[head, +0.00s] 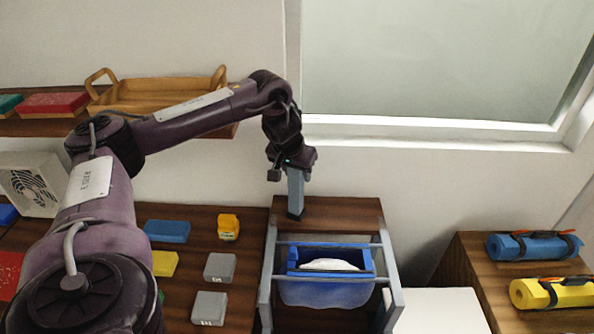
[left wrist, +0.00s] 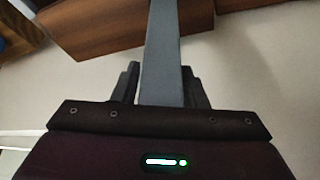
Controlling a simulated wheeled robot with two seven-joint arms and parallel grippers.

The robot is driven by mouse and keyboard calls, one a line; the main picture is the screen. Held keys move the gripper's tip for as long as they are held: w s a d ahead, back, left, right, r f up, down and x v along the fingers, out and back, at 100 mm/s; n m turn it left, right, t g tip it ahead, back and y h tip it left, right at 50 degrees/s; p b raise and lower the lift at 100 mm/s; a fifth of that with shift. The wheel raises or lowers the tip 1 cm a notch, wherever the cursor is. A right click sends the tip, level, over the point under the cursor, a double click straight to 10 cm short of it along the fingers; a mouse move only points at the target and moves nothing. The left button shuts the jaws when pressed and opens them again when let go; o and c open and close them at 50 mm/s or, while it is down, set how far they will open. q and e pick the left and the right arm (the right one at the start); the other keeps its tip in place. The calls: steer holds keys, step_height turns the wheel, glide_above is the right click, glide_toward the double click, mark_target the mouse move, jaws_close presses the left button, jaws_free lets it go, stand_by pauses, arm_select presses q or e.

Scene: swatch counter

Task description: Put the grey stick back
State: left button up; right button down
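The grey stick (head: 296,192) is a long, square-sided bar held upright by my left gripper (head: 297,166). Its lower end is in front of or over the back of a small wooden top behind the blue bin; I cannot tell whether it touches. In the left wrist view the stick (left wrist: 163,55) runs between the two dark fingers of the gripper (left wrist: 163,85), which are shut on it. My right gripper is not in view.
A blue bin (head: 325,291) with something white inside hangs in a grey frame (head: 392,275). Grey blocks (head: 219,267), a blue block (head: 168,231) and a yellow item (head: 228,227) lie on the dark counter. A shelf holds a wooden tray (head: 150,93). Rolled mats (head: 534,246) lie right.

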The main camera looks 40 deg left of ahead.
arm_select(q)
steer(key=shift+o, duration=1.1)
steer(key=v, duration=0.4)
steer(key=shift+w+a+r, duration=0.1)
steer(key=shift+r, duration=0.15)
steer(key=p+v, duration=0.6)
steer(key=v, duration=0.2)
